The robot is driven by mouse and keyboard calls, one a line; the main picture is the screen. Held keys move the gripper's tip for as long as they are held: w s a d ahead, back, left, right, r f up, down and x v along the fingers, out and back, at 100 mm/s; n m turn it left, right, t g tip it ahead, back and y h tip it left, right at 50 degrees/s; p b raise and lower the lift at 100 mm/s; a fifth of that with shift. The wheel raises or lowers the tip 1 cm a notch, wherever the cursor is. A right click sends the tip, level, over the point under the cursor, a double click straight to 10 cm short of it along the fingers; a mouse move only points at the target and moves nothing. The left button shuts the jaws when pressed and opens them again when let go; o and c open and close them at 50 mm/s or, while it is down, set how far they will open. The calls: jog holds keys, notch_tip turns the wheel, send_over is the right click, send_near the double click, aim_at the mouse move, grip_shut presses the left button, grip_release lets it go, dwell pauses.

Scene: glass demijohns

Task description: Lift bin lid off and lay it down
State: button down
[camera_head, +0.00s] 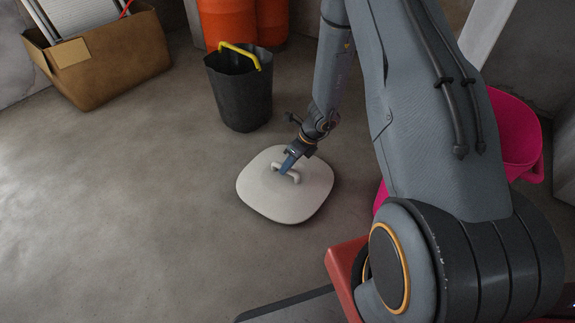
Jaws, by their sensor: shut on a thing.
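The bin lid (275,204) is a pale, rounded-square plate with a small white handle (294,177) on top. It is low over the grey floor, in the middle of the head view; I cannot tell whether it touches the floor. My gripper (288,167) is above the lid, with its blue fingers shut on the handle. A pink bin (513,132) without a lid on it stands at the right, partly hidden behind my arm.
A black bucket (240,95) with a yellow handle stands just behind the lid. Orange containers (228,22) stand at the back wall. A cardboard box (112,62) holding flat white items is at the back left. The floor at the left and front left is clear.

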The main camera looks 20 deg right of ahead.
jog(key=shift+f, duration=0.5)
jog(key=c, duration=1.6)
grip_release()
